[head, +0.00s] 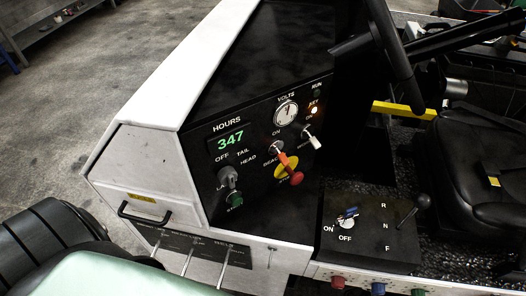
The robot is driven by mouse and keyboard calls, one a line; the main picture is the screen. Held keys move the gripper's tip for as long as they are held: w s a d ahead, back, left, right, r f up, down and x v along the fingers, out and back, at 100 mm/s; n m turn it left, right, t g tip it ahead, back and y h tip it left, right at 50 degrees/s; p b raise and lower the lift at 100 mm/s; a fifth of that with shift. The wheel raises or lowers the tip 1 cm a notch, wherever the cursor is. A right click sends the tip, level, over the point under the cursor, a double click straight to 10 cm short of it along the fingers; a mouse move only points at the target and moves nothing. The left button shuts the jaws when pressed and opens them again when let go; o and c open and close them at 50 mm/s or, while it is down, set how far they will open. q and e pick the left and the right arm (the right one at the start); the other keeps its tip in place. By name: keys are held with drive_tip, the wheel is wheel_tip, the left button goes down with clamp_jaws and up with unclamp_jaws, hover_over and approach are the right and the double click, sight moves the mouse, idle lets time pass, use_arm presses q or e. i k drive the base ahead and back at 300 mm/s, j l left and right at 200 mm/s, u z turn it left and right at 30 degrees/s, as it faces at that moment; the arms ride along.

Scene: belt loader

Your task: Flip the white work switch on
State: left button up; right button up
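On the black dash panel (262,160), a lever switch with a white tip (313,141) sits at the right, below the round volts gauge (286,113). Its tip points down and to the right. I cannot read a "work" label beside it, and I cannot tell its on or off position for sure. A switch with an orange-red lever (282,156) is to its left. A grey knob (228,178) is at the panel's lower left. Neither of my grippers shows in the head view.
A red stop button (297,178) on a yellow plate and a green button (235,199) are on the panel. An amber lamp (314,110) glows. A steering wheel (392,55) overhangs the right. A lower console (370,238) holds a blue switch (349,212) and a black lever (423,201).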

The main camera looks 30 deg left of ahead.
sight(317, 144)
drive_tip(key=l, duration=0.65)
drive_tip(key=k+l+u, duration=0.1)
drive_tip(key=l, duration=1.15)
drive_tip(key=k+u, duration=0.05)
